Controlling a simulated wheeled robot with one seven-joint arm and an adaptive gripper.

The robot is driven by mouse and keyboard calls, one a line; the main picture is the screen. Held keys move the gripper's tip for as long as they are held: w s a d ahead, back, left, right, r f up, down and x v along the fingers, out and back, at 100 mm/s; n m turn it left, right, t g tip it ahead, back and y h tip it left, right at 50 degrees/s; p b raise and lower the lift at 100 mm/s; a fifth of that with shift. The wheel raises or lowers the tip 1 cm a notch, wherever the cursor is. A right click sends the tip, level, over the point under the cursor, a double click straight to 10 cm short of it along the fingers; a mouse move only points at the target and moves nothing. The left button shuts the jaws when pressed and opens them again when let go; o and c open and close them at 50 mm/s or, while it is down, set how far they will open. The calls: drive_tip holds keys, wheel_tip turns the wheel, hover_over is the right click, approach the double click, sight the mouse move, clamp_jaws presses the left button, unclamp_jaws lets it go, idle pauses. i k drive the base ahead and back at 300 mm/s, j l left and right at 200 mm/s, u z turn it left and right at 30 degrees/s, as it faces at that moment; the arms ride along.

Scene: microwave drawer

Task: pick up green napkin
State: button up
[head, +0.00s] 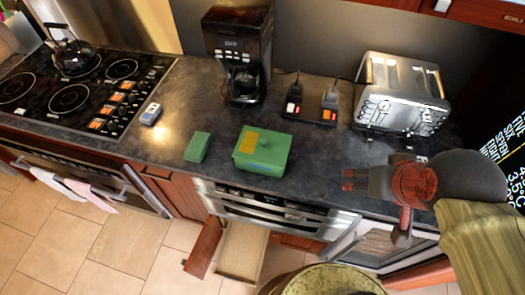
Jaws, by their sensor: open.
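Two green items lie on the dark countertop in the head view. One is a small plain green block-like item (197,147). The other is a larger green box-like item (263,152) with an orange-yellow patch on top, just right of it. I cannot tell for sure which is the green napkin. My gripper (349,180) is at the right, in front of the toaster, apart from both green items. It is open, and I see nothing held in it. Its fingers are small in the picture.
A silver toaster (404,92), a coffee maker (238,50) and two handheld devices on a dark base (309,113) stand along the back. A black cooktop (75,90) is at left. Below the counter, a drawer (241,250) and a cabinet door (204,247) stand open.

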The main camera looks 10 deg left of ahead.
sight(196, 150)
drive_tip(key=u, duration=1.4)
drive_tip(key=k+l+z, duration=0.2)
drive_tip(key=k, duration=0.45)
drive_tip(key=k+l+z, duration=0.2)
drive_tip(key=k, duration=0.4)
drive_tip(key=i+j+z, duration=0.15)
drive_tip(key=j+z, duration=0.15)
drive_tip(key=z, duration=0.15)
drive_tip(key=j+z, duration=0.4)
drive_tip(key=i+j+z, duration=0.1)
drive_tip(key=j+z, duration=0.35)
drive_tip(key=i+j, duration=0.1)
drive_tip(key=j, duration=2.35)
